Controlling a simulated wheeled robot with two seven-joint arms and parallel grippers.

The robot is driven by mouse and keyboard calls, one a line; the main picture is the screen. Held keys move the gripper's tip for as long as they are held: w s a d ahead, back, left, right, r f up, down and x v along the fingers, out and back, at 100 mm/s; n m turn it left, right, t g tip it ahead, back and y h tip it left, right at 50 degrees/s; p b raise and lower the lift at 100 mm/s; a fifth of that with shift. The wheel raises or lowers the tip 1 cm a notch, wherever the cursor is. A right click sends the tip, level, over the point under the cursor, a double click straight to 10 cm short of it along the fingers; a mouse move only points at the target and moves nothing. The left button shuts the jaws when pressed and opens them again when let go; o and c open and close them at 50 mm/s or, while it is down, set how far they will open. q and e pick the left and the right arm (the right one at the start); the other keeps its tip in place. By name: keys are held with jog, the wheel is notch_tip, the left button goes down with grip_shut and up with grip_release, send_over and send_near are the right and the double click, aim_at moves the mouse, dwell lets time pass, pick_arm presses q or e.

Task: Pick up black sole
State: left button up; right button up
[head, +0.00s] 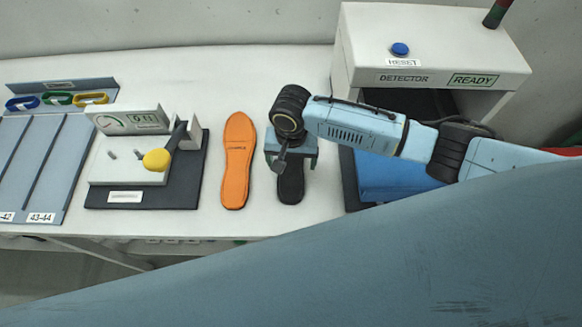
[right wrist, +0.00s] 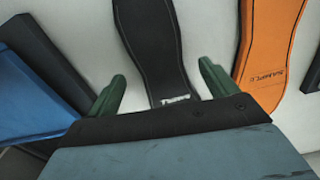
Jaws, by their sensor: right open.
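The black sole (head: 291,187) lies flat on the white table, mostly hidden in the head view by my right gripper (head: 289,160) above it. In the right wrist view the black sole (right wrist: 156,45) runs up between the two green fingers of my right gripper (right wrist: 160,92). The fingers are open, one on each side of the sole, with gaps between them and its edges. Whether the fingertips touch the table cannot be told. My left gripper is not in view.
An orange sole (head: 238,160) lies just left of the black one. A gauge fixture (head: 130,160) with a yellow-knobbed lever stands further left, beside a grey sorting rack (head: 30,160). The detector box (head: 430,45) and a blue tray (head: 390,177) are on the right.

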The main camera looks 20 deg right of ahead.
aim_at(291, 171)
notch_tip(291, 171, down, 2)
jog(key=shift+f, duration=0.25)
jog(key=c, duration=1.2)
jog(key=shift+r, duration=0.15)
